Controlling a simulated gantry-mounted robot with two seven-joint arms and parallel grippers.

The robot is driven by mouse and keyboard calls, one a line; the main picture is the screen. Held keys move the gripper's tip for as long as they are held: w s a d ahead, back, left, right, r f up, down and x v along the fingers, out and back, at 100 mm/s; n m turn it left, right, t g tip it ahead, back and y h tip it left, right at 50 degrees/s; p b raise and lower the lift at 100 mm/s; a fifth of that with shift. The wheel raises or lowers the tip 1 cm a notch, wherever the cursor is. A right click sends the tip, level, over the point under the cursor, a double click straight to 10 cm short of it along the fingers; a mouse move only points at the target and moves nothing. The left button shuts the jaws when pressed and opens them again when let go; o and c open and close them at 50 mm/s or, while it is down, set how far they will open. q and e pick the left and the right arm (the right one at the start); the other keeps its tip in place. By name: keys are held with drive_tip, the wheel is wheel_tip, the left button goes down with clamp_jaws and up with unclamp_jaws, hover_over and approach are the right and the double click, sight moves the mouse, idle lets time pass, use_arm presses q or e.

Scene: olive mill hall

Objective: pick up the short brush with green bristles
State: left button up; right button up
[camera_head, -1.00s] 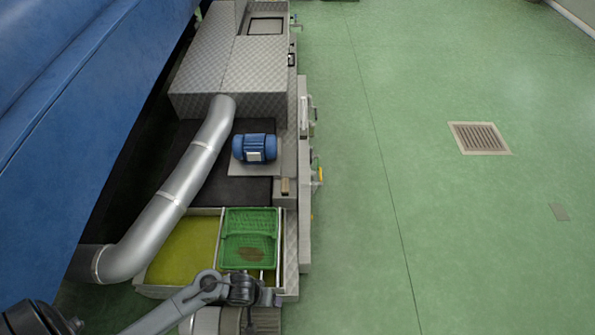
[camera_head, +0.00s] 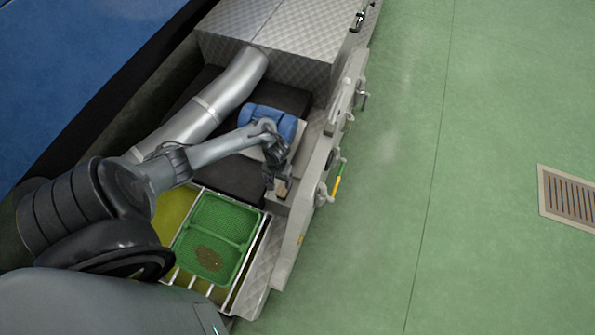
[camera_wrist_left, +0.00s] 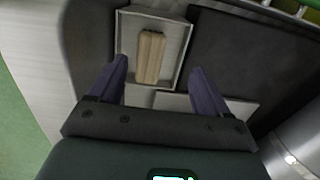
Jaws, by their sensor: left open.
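A short wooden block, apparently the brush seen from its back (camera_wrist_left: 150,57), lies in a small shallow grey tray (camera_wrist_left: 178,35) in the left wrist view. No green bristles show on it, so any bristles are hidden. In the head view its wooden end (camera_head: 282,189) shows at the machine's edge, partly covered by my gripper. My left gripper (camera_head: 276,181) is open above the tray, pointing down. In the wrist view its two fingers stand on either side of the block, apart from it and nearer the camera. My right gripper is not in view.
A blue motor (camera_head: 268,121) stands close behind my left gripper. A green crate (camera_head: 222,222) with dark residue sits in front, over a yellow-green basin (camera_head: 173,213). A yellow-handled fitting (camera_head: 337,181) juts from the machine's side. A thick silver pipe (camera_head: 215,98) runs on the left.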

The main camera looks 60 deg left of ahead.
sight(284, 186)
use_arm(q)
drive_tip(key=shift+w+a+f+t+b, duration=0.3)
drive_tip(key=shift+w+a+f+b, duration=0.25)
drive_tip(key=shift+b, duration=0.45)
drive_tip(key=shift+w+d+f, duration=0.1)
drive_tip(key=shift+w+f, duration=0.1)
drive_tip(key=shift+w, duration=0.1)
drive_tip(key=f+b, duration=0.3)
drive_tip(key=f, duration=0.1)
drive_tip(key=shift+w, duration=0.35)
drive_tip(key=shift+f+b, duration=0.35)
drive_tip(key=shift+w+f+b, duration=0.1)
drive_tip(key=shift+f+b, duration=0.4)
wheel_tip(284, 186, down, 4)
drive_tip(key=b, duration=0.3)
drive_tip(key=shift+d, duration=0.15)
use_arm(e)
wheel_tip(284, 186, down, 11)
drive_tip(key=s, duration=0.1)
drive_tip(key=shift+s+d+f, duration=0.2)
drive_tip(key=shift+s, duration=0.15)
